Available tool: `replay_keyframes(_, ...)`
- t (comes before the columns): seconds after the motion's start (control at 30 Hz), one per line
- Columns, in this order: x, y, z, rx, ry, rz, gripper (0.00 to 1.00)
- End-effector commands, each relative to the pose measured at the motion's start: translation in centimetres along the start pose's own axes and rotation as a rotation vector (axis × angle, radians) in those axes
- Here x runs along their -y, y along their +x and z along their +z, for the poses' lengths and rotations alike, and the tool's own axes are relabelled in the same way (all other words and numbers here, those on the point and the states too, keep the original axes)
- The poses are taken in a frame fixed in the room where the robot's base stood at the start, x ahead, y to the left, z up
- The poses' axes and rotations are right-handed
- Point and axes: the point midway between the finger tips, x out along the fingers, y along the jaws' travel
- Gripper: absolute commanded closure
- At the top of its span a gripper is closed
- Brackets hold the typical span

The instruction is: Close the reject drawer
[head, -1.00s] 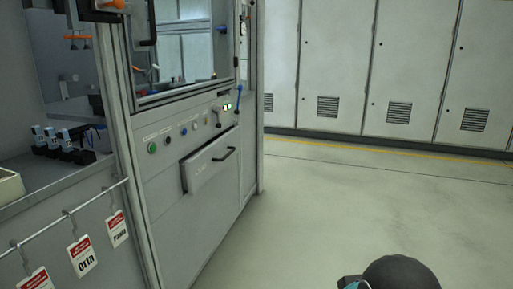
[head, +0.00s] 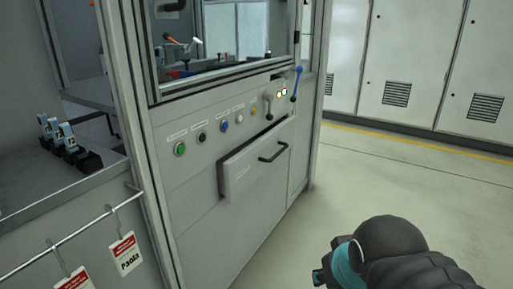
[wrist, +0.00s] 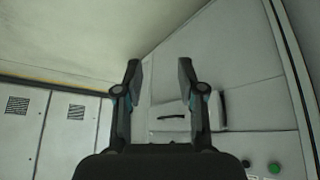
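The reject drawer (head: 256,160) is a grey front with a black bar handle (head: 274,153) in the machine's panel. It stands a little out from the panel, with a dark gap along its top and left edge. In the head view only my dark arm end shows at the lower right, apart from the drawer; the fingertips are not clear there.
A row of buttons (head: 202,137) and levers (head: 268,108) sits above the drawer. Tags (head: 124,254) hang from a rail (head: 75,238) at the lower left. Several small blue-topped devices (head: 66,143) stand on the left bench. Open floor (head: 390,190) lies to the right, before grey cabinets (head: 400,60).

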Motion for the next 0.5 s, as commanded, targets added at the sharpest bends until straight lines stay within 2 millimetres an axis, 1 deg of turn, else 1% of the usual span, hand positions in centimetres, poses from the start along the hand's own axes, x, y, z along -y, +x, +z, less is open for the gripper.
replay_keyframes(0.07,-1.3,0.7,-2.4,-0.047,-0.045,0.048,0.61)
replay_keyframes(0.17,-3.8,1.7,-7.2,-0.143,-0.154,0.139,0.61)
replay_keyframes(0.2,-4.9,2.2,-9.4,-0.187,-0.212,0.181,0.61)
replay_keyframes(0.27,-6.3,2.8,-13.0,-0.254,-0.308,0.241,0.61)
replay_keyframes(0.3,-7.2,3.3,-15.2,-0.296,-0.378,0.279,0.61)
replay_keyframes(0.37,-8.2,3.9,-18.5,-0.358,-0.484,0.329,0.61)
replay_keyframes(0.4,-8.8,4.5,-20.6,-0.397,-0.559,0.359,0.61)
replay_keyframes(0.47,-9.4,5.3,-23.6,-0.456,-0.673,0.399,0.61)
replay_keyframes(0.5,-9.6,6.0,-25.5,-0.493,-0.75,0.421,0.61)
